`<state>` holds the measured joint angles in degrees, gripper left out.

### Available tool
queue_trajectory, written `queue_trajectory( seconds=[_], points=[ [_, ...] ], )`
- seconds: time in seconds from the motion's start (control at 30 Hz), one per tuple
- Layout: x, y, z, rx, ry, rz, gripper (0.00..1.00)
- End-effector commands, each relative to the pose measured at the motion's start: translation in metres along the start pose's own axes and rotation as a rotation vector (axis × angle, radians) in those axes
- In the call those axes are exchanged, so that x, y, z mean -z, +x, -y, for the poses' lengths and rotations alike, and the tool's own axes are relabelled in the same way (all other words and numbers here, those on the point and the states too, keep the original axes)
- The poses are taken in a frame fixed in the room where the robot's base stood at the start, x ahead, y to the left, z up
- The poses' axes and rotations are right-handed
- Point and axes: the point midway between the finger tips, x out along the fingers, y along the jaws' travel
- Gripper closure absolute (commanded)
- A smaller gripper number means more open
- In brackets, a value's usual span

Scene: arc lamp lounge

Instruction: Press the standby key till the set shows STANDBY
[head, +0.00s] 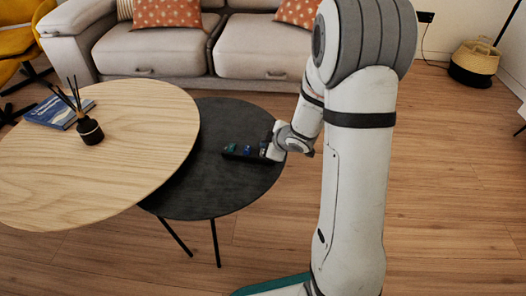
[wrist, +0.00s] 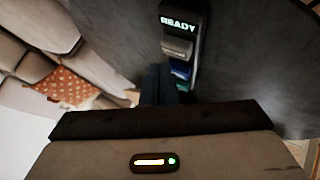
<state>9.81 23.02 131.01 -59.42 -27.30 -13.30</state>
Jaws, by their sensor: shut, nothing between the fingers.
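The set (wrist: 202,32) is a dark, narrow unit on the black round table, and its lit display (wrist: 178,24) reads READY. Below the display is a grey key (wrist: 177,47) with a label too small to read, then a blue key (wrist: 180,71). In the head view the set (head: 237,155) shows a green and a blue key, with its right end behind my gripper (head: 266,148). In the wrist view my gripper (wrist: 160,78) is shut and empty, its dark fingertips close beside the blue key. I cannot tell whether they touch the set. Which key is standby is not readable.
The black table (head: 212,200) is otherwise bare. A higher wooden table (head: 110,170) overlaps its left side, with a reed diffuser (head: 89,131) and blue book (head: 58,112) on it. A sofa (head: 150,52) stands behind. Open floor lies to the right.

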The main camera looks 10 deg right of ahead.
Motion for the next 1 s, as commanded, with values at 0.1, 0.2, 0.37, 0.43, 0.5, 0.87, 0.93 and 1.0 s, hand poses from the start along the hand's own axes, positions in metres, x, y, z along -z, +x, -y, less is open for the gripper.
queue_trajectory(
  seconds=[0.1, 0.2, 0.37, 0.43, 0.5, 0.87, 0.93, 1.0],
  points=[
    [0.0001, 0.0000, 0.0000, 0.000, 0.000, 0.000, 1.00],
    [0.0001, 0.0000, 0.0001, 0.000, 0.000, 0.000, 1.00],
    [0.0001, 0.0002, 0.0002, 0.000, 0.000, 0.000, 1.00],
    [-0.0006, 0.0010, 0.0008, 0.000, 0.000, 0.000, 1.00],
    [-0.0018, 0.0026, 0.0022, 0.001, 0.000, 0.000, 1.00],
    [-0.0041, 0.0057, 0.0046, 0.000, 0.000, 0.000, 1.00],
    [-0.0040, 0.0057, 0.0046, 0.000, 0.000, 0.000, 1.00],
    [-0.0041, 0.0057, 0.0047, 0.000, 0.000, 0.000, 1.00]
  ],
)
